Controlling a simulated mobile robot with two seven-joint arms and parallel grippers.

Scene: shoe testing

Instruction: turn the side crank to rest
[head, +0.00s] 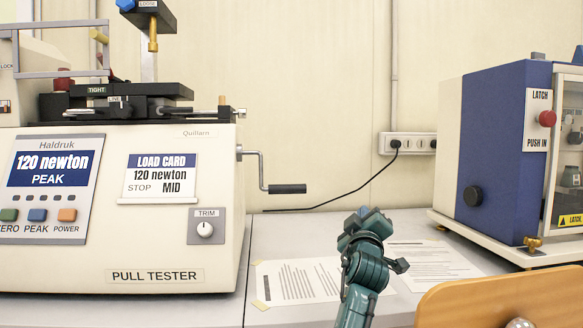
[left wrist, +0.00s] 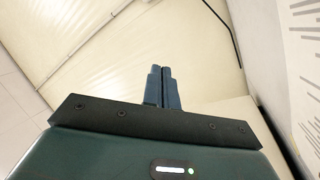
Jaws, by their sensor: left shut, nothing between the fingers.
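The side crank (head: 262,173) sticks out from the right side of the cream pull tester (head: 160,250). Its arm goes right and down to a black handle (head: 287,189), which lies level and points right. My left gripper (head: 364,212) is to the right of the handle and lower in the head view, apart from it. In the left wrist view its fingers (left wrist: 163,88) are together with nothing between them. The crank does not show in the left wrist view. My right gripper is not in view.
Printed sheets (head: 300,281) lie on the grey table by my left arm. A blue and cream machine (head: 505,150) stands at the right. A wooden chair back (head: 510,298) is at the front right. A black cable (head: 345,193) runs behind to a wall socket (head: 408,143).

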